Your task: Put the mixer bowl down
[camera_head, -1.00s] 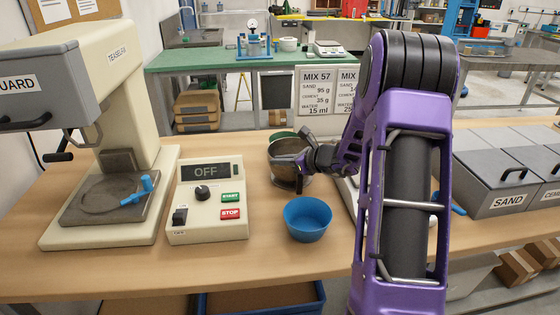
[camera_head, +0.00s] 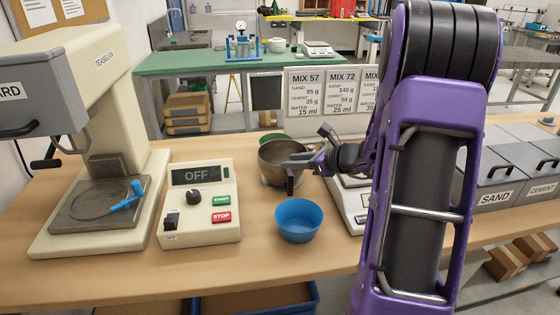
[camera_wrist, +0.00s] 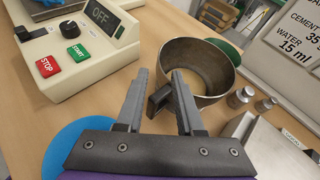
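The mixer bowl (camera_head: 272,155) is grey metal and stands upright on the wooden table, behind the blue bowl. In the wrist view the mixer bowl (camera_wrist: 206,92) looks empty, and its dark handle (camera_wrist: 160,98) points toward my gripper. My gripper (camera_head: 300,162) is at the bowl's right side in the head view. In the wrist view my gripper (camera_wrist: 160,76) has its fingers spread, with a gap on both sides of the handle. The bowl's underside is hidden.
The beige mixer (camera_head: 115,130) and control box (camera_head: 200,215), reading OFF, stand left. A blue bowl (camera_head: 298,222) is in front. A scale (camera_head: 352,207), mostly behind my arm, and metal weights (camera_wrist: 242,97) are to the right. Mix signs (camera_head: 315,92) stand behind.

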